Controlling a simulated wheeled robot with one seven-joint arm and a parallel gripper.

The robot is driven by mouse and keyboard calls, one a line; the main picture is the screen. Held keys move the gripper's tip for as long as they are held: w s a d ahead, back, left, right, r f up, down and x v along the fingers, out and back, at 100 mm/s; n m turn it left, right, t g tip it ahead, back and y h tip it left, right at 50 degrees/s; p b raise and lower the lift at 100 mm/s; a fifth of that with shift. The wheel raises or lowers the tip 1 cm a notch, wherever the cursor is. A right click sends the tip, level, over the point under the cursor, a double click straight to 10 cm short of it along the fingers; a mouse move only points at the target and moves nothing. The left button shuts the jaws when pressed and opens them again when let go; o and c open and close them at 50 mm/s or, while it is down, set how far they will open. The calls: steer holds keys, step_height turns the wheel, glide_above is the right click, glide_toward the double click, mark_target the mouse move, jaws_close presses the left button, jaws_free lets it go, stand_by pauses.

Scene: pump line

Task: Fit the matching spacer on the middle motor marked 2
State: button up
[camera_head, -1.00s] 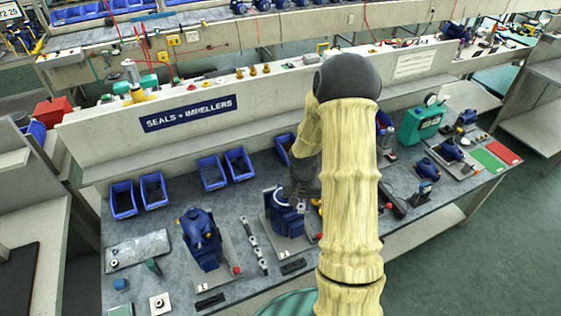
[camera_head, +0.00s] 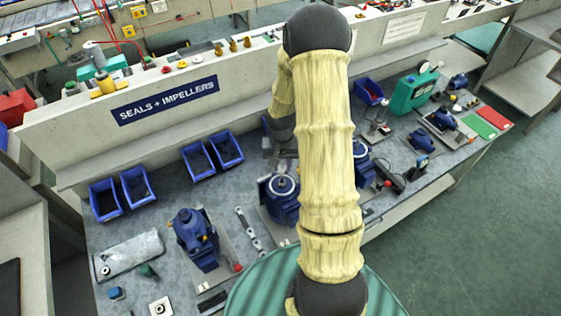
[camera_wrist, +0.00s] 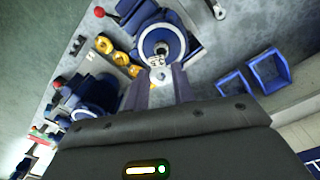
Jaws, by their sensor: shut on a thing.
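The middle blue motor (camera_head: 284,205) stands on a grey plate on the bench, a pale ring round its top face. In the wrist view the same motor (camera_wrist: 150,30) lies just beyond my fingertips. I cannot read a number on it. My gripper (camera_head: 280,152) is above and behind this motor, partly hidden by my arm. In the wrist view my gripper (camera_wrist: 161,84) is shut on a small pale metal piece (camera_wrist: 160,75) with a hole, apparently a spacer. It overlaps the motor's near edge in the picture; I cannot tell whether they touch.
A left blue motor (camera_head: 195,240) and a right one (camera_head: 361,160), partly behind my arm, flank it. A strip with several pale pieces (camera_head: 249,230) lies left of the middle motor. Blue bins (camera_head: 227,150) line the back. Brass-coloured rings (camera_wrist: 121,58) lie beside the motor.

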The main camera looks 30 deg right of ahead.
mark_target(282, 182)
steer(key=shift+f+b, duration=2.55)
steer(key=shift+f, duration=0.7)
steer(key=shift+s+a+f, duration=0.1)
steer(key=shift+s, duration=0.05)
steer(key=o, duration=2.1)
steer(key=shift+r+p, duration=3.45)
steer(key=shift+r, duration=1.1)
